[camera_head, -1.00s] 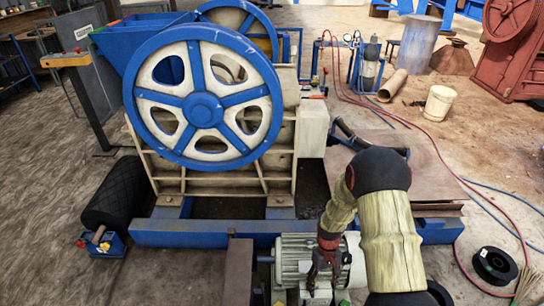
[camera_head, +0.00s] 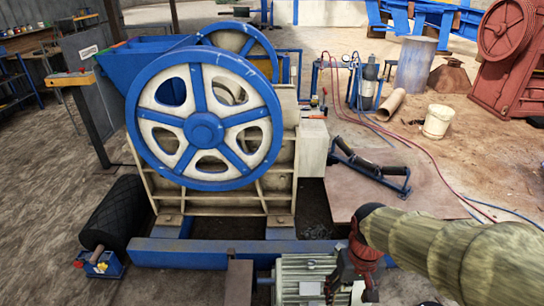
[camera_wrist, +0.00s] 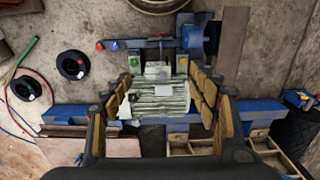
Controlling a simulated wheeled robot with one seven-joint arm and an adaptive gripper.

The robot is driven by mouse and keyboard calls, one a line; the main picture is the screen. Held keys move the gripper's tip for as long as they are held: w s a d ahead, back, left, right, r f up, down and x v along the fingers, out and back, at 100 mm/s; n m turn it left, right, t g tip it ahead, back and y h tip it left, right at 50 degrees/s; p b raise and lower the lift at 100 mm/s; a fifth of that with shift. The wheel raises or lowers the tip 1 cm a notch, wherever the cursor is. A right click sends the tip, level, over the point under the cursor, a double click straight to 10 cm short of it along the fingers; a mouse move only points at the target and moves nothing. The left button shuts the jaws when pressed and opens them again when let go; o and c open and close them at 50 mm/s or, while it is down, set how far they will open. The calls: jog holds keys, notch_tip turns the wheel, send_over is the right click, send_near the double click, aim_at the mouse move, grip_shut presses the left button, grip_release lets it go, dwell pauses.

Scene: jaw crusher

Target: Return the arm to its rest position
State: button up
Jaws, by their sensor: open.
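My arm (camera_head: 440,245) reaches in from the right edge of the head view, wrapped in a tan cover. My gripper (camera_head: 350,285) hangs at its end, pointing down, above or in front of the grey-green finned motor (camera_head: 304,280); the gap cannot be told. In the wrist view, my gripper's (camera_wrist: 163,80) two padded fingers stand wide apart with nothing held between them. The motor (camera_wrist: 158,98) shows beyond the fingers, apart from them as far as I can see.
The jaw crusher with its blue-and-white flywheel (camera_head: 204,125) stands left of my arm on a blue base beam (camera_head: 190,253). A roller frame (camera_head: 372,168) lies on a brown plate (camera_head: 385,200). Black spools (camera_wrist: 72,65) lie on the floor. A white bucket (camera_head: 438,122) stands farther back.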

jog(key=s+r+t, duration=0.2)
jog(key=s+r, duration=0.1)
jog(key=r, duration=0.4)
jog(key=s+r+t, duration=0.3)
jog(key=s+r, duration=0.1)
jog(key=r, duration=0.4)
jog(key=shift+t, duration=0.3)
jog(key=shift+c, duration=0.4)
